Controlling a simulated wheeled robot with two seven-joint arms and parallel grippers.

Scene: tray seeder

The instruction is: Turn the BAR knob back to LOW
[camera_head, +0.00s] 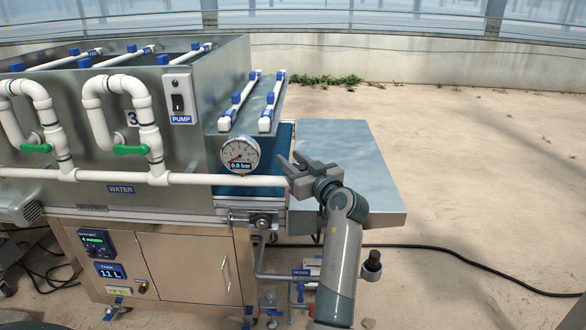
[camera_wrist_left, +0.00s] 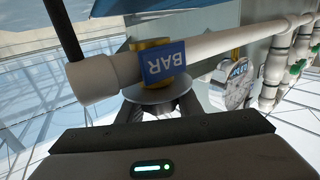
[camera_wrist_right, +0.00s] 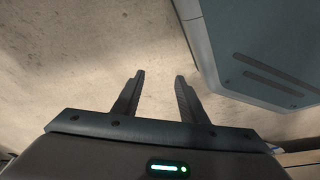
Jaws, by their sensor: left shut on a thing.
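The BAR knob (camera_wrist_left: 158,94) is a grey disc under a brass fitting on the white pipe, with a blue BAR label (camera_wrist_left: 164,62) beside it. My left gripper (camera_wrist_left: 168,106) is shut on the knob, its dark fingers partly hidden behind the disc. In the head view my left gripper (camera_head: 291,166) reaches the pipe's right end and hides the knob. Any LOW mark or pointer on the knob does not show. The pressure gauge (camera_head: 240,154) is just left of the gripper, with a small bar readout. My right gripper (camera_wrist_right: 160,92) is open and empty above the floor.
The white water pipe (camera_head: 215,180) runs along the machine front. A flat metal shelf (camera_head: 355,165) lies behind and right of my left gripper. Green-handled valves (camera_head: 130,150) and the PUMP switch (camera_head: 178,101) are to the left. The floor at right is open, with a black cable (camera_head: 455,261).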

